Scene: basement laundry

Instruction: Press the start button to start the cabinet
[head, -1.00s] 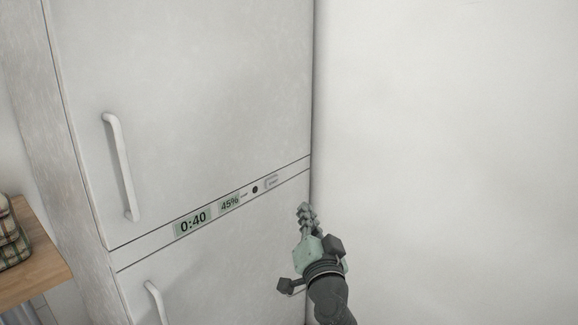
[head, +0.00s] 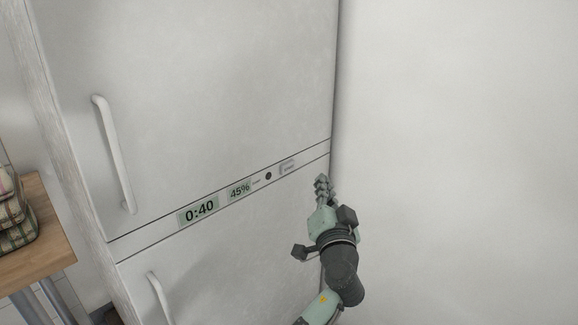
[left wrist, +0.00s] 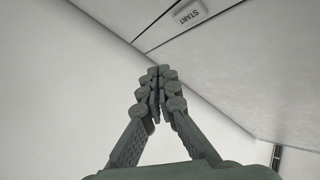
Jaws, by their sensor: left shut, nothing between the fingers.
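The cabinet (head: 215,90) is tall and white, with a control strip between its upper and lower doors. The start button (head: 288,167) is a small pale rectangle at the right end of the strip. In the left wrist view the start button (left wrist: 190,13), marked START, is at the top, beyond the fingertips. My left gripper (head: 321,180) is shut and empty, to the right of the button and slightly below it in the head view. The fingertips (left wrist: 158,72) appear apart from the button. My right gripper is not in view.
The strip has displays reading 0:40 (head: 199,211) and 45% (head: 240,190), and a dark round dot (head: 268,176). Door handles (head: 114,155) stick out at left. A wooden table (head: 38,235) with a plaid item (head: 14,222) stands at far left. A bare wall is right.

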